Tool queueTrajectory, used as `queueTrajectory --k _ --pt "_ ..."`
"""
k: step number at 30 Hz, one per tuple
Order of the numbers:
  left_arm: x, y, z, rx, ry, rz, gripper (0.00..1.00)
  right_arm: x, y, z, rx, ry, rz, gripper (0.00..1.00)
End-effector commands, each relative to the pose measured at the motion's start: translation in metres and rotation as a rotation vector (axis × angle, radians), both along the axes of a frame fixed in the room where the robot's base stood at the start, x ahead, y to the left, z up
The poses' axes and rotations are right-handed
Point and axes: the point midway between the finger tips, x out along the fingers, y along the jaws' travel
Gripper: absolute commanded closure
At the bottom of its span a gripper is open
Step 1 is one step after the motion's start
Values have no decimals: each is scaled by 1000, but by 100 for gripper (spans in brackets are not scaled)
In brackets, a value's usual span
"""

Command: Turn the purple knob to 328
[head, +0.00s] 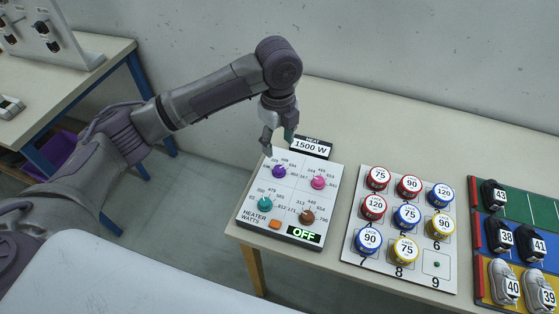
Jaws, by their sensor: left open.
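The purple knob (278,171) is at the back left of a white heater panel (290,192) lying on the table. Small numbers ring it, too small to read surely, and its pointer direction cannot be told. My left gripper (278,144) is open and empty, pointing down just behind and above the purple knob, apart from it. My right gripper is not in view.
The panel also has pink (318,183), teal (265,204) and brown (307,217) knobs, an orange button (275,224) and an OFF display (304,234). A "1500 W" sign (311,146) stands behind. A board of numbered discs (376,243) and shoes (505,283) are to the right.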

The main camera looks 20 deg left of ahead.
Motion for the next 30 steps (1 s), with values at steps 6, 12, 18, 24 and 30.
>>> queueTrajectory --k 6,12,18,24,30 --pt "-1 0 -48 0 4 1 45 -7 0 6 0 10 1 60" --pt "0 0 -80 0 1 2 45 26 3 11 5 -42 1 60" --pt "0 0 -95 -1 -1 0 45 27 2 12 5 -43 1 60" --pt "0 0 -97 -1 -1 0 45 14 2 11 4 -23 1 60" --pt "0 0 -97 -1 -1 0 64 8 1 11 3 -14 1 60"
